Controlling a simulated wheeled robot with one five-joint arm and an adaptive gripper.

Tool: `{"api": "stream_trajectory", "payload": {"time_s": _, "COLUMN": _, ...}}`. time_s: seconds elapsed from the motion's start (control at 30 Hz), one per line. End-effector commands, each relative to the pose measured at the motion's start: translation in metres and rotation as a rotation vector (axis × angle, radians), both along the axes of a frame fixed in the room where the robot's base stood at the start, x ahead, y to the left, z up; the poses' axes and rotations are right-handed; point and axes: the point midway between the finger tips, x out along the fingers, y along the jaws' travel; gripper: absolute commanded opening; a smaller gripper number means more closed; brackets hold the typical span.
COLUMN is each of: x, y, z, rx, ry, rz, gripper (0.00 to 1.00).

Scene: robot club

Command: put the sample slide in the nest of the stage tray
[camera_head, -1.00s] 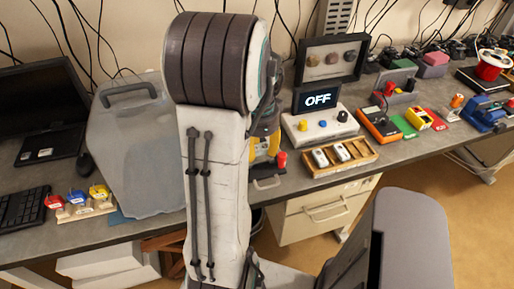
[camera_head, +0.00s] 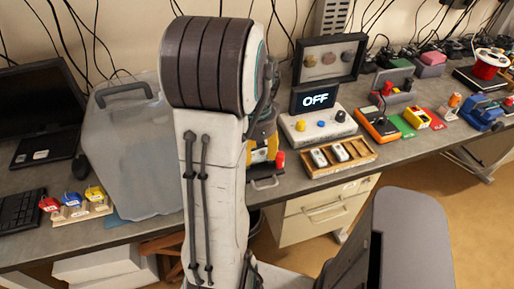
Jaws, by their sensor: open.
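I cannot make out the sample slide, the stage tray or its nest. My own large arm link fills the middle of the view and covers part of the bench. My gripper does not show; the far end of the arm is hidden behind this link. A yellow and dark device with a red knob (camera_head: 279,158) shows partly past the link's right edge; I cannot tell what it is. A wooden tray (camera_head: 347,167) with white pieces lies to its right, near the bench's front edge.
A control box with an OFF display (camera_head: 315,101) stands behind the wooden tray. A translucent case (camera_head: 130,150) stands left of my arm, with small coloured blocks (camera_head: 73,200) beside it. Devices and cables crowd the right of the bench (camera_head: 430,150). Drawers (camera_head: 318,212) stand below.

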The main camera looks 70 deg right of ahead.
Motion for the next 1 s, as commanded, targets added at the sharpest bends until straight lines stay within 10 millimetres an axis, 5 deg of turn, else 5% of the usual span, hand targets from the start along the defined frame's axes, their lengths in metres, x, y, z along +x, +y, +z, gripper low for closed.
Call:
{"api": "stream_trajectory", "payload": {"time_s": 0.3, "x": 0.000, "y": -0.002, "z": 0.022, "rx": -0.007, "ry": -0.001, "rz": 0.000, "gripper": 0.49}}
{"api": "stream_trajectory", "payload": {"time_s": 0.5, "x": 0.000, "y": -0.001, "z": 0.063, "rx": -0.009, "ry": -0.002, "rz": 0.000, "gripper": 0.49}}
{"api": "stream_trajectory", "payload": {"time_s": 1.0, "x": -0.001, "y": 0.000, "z": 0.117, "rx": -0.004, "ry": 0.000, "rz": 0.000, "gripper": 0.49}}
